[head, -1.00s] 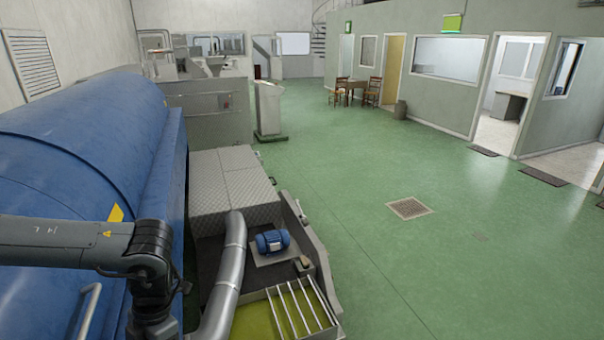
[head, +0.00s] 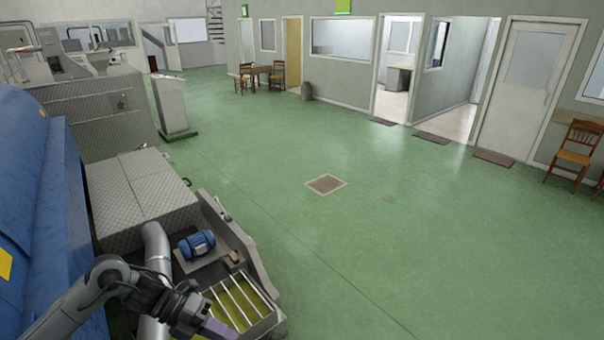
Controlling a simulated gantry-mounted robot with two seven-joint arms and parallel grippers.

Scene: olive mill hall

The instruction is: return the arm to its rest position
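My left arm comes in from the lower left, in front of the blue machine (head: 40,190). Its wrist hangs over the near end of the machinery, in front of the metal pipe and the slatted tray. My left gripper (head: 216,329) is at the bottom edge, partly cut off. A purple-grey piece shows there, and I cannot tell whether it is a finger or something held. My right arm and gripper are not in view.
A slatted tray with yellow-green contents (head: 231,306), a metal pipe (head: 158,247) and a blue motor (head: 197,245) are close to my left arm. Open green floor (head: 370,240) with a drain grate (head: 326,184) lies to the right. Chairs and doorways stand along the far wall.

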